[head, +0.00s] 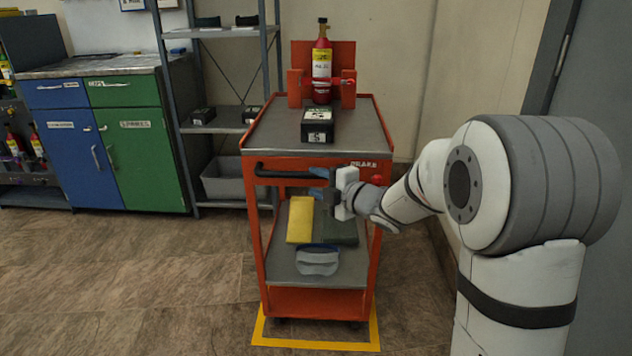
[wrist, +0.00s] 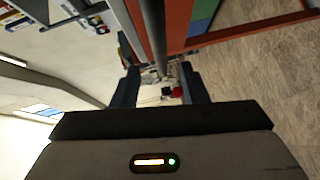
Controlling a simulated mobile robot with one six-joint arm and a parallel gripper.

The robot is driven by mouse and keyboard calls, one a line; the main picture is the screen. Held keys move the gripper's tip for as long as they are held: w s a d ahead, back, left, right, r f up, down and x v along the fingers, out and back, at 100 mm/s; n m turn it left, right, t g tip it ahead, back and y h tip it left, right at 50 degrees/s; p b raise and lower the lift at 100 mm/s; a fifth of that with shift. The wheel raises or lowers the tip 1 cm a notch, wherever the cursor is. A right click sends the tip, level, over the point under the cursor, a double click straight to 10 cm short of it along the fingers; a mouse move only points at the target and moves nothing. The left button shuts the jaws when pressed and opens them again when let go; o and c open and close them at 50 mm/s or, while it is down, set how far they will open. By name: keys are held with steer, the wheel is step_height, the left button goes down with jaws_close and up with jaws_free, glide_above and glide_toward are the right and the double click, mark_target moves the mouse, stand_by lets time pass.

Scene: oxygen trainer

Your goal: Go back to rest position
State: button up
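My gripper (head: 318,182) is in front of the orange cart (head: 377,240), at the right part of the cart's black handle (head: 285,173). Its fingers point left in the head view. In the wrist view, the two dark fingers of my gripper (wrist: 160,75) stand apart with a gap between them, so it is open. A dark bar (wrist: 152,30) runs toward that gap; I cannot tell whether it lies between the fingers or beyond them. No object is visibly held.
A red cylinder (head: 321,65) stands upright in the cart's rear holder, behind a black box (head: 318,124). A grey rack (head: 180,120) stands behind left. Floor (head: 150,280) at left is clear.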

steer(key=s+d+r+m+g+h+p, duration=0.1)
steer(key=s+d+r+m+h+p, duration=0.45)
steer(key=d+r+m+p, duration=0.3)
steer(key=s+d+r+m+h+p, duration=0.5)
steer(key=d+r+m+h+p, duration=0.15)
steer(key=r+p, duration=0.3)
steer(key=s+r+m+g+p, duration=0.4)
steer(key=s+p, duration=0.3)
steer(key=s, duration=0.4)
steer(key=s+r+m+g+p, duration=0.4)
steer(key=s+m+p, duration=0.2)
steer(key=s, duration=0.6)
steer(key=shift+d+y+p, duration=0.3)
steer(key=shift+d+p, duration=0.15)
steer(key=shift+p, duration=0.45)
steer(key=shift+s, duration=0.1)
